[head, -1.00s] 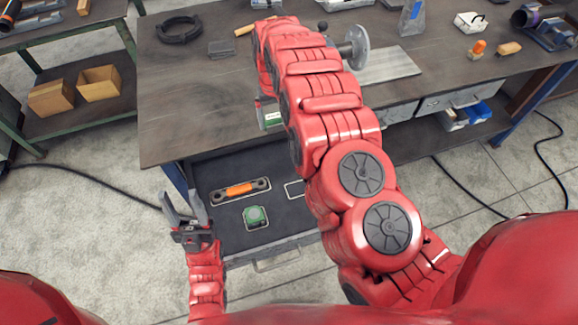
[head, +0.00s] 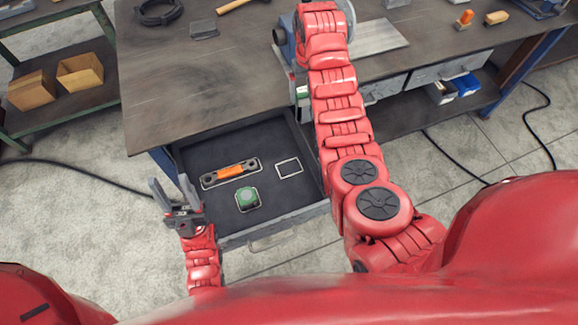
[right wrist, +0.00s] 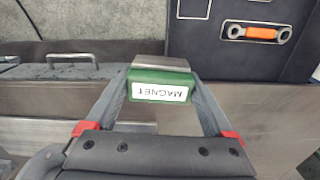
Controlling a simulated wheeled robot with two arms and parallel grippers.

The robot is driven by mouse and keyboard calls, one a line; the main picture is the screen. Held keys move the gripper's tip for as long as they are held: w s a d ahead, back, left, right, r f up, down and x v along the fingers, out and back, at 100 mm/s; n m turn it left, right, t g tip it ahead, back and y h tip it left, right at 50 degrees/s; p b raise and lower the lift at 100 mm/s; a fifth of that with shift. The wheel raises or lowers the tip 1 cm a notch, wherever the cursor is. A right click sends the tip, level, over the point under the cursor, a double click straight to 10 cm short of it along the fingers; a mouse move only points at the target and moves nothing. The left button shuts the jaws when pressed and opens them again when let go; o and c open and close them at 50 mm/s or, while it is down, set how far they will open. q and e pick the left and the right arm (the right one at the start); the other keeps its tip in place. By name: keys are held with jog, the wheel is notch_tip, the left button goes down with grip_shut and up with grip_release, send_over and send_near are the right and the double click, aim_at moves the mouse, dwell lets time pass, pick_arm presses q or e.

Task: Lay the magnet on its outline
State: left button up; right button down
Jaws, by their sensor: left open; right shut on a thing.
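The green magnet (right wrist: 160,86), labelled MAGNET with a grey metal top, is gripped between the fingers of my right gripper (right wrist: 163,92). In the head view a sliver of the magnet (head: 303,92) shows beside my right arm, above the drawer's back right; my arm hides most of that gripper. The empty rectangular outline (head: 289,167) is on the right of the open drawer's floor. It also shows partly at the top of the right wrist view (right wrist: 193,8). My left gripper (head: 174,191) is open and empty at the drawer's left front corner.
The drawer (head: 275,229) also holds an orange-handled tool (head: 229,172) and a green round-topped item (head: 246,199), each in its outline. The workbench top (head: 200,85) lies behind, with a hammer (head: 236,4) at its back. Two cardboard boxes (head: 80,71) sit on a left shelf.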

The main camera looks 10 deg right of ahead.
jog(key=s+a+f, duration=0.3)
jog(key=s+f, duration=0.2)
jog(key=f, duration=0.2)
jog(key=shift+a+f+n+p, duration=0.25)
jog(key=shift+f+n+p, duration=0.05)
jog(key=shift+n, duration=0.1)
jog(key=c, duration=1.6)
grip_release()
jog(key=s+a+f, duration=0.2)
jog(key=s, duration=0.1)
jog(key=s+a+f, duration=0.1)
jog(key=f, duration=0.1)
jog(key=shift+s+f, duration=0.1)
jog(key=shift+s, duration=0.3)
jog(key=c, duration=1.6)
grip_release()
jog(key=f, duration=0.6)
jog(key=shift+s+a+f+p, duration=0.1)
jog(key=shift+s+f+p, duration=0.1)
jog(key=shift+p, duration=0.15)
jog(key=c, duration=1.6)
grip_release()
jog(key=shift+f+p, duration=0.55)
jog(key=shift+f, duration=1.1)
jog(key=c, duration=1.6)
grip_release()
jog(key=shift+f, duration=0.35)
jog(key=c, duration=1.6)
grip_release()
